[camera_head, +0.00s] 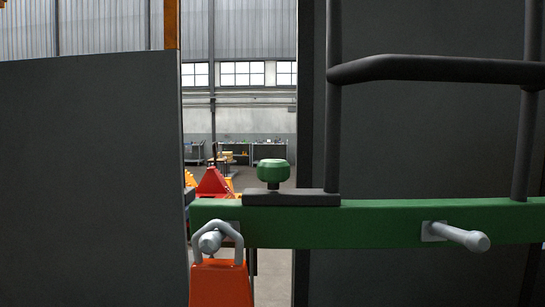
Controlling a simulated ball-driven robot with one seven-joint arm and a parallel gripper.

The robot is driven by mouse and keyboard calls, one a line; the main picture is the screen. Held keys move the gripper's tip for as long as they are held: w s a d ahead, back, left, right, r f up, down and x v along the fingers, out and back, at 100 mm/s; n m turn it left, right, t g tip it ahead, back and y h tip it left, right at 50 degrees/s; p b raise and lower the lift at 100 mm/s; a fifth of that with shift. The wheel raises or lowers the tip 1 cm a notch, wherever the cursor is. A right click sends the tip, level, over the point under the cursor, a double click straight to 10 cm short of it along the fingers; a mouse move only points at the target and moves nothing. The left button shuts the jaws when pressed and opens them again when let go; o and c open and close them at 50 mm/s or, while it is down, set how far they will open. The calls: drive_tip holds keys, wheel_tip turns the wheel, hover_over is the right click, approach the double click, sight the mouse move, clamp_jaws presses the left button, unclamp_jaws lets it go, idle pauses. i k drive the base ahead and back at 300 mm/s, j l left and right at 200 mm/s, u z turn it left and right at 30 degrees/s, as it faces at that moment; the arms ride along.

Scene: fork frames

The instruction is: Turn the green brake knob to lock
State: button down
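The green brake knob (273,170) stands upright on a short stem above a dark grey block (292,198). The block sits on top of a green horizontal bar (370,225), near the bar's left end. I cannot tell from this view which way the knob is turned. My gripper is not in the camera_head view, and nothing touches the knob.
A grey shackle (219,240) with an orange piece (221,284) hangs at the bar's left end. A grey peg (462,237) sticks out at right. Black tubing (440,69) rises right of the knob. A large dark panel (90,180) fills the left. Space above the knob is clear.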

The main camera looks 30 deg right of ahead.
sight(274, 171)
drive_tip(key=j+z, duration=0.25)
drive_tip(key=j, duration=0.25)
drive_tip(key=j+z, duration=0.25)
drive_tip(key=j, duration=0.3)
drive_tip(key=i, duration=0.6)
